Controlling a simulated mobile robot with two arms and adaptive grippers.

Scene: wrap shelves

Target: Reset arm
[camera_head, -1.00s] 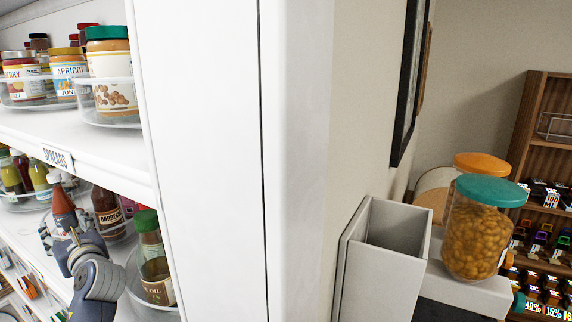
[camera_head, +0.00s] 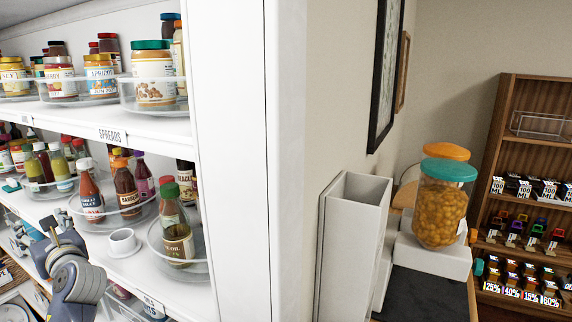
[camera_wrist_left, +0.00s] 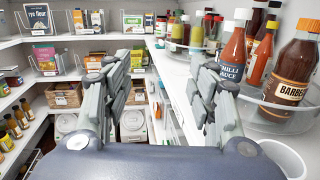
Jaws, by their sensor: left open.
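My left gripper (camera_head: 48,235) is at the lower left of the head view, in front of the shelf with the sauce bottles. In the left wrist view its two fingers (camera_wrist_left: 165,78) are spread apart with nothing between them. A chilli sauce bottle (camera_head: 90,197) stands upright on a clear turntable to the right of the gripper. It also shows in the left wrist view (camera_wrist_left: 231,60), just beyond the right finger and not between the fingers. My right gripper is not in view.
A barbecue sauce bottle (camera_head: 126,186) stands beside the chilli sauce. A white cup (camera_head: 124,243) and an oil bottle (camera_head: 178,240) are near the shelf edge. A white cabinet side (camera_head: 232,160) stands to the right. Boxes and wicker baskets (camera_wrist_left: 62,96) fill the far shelves.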

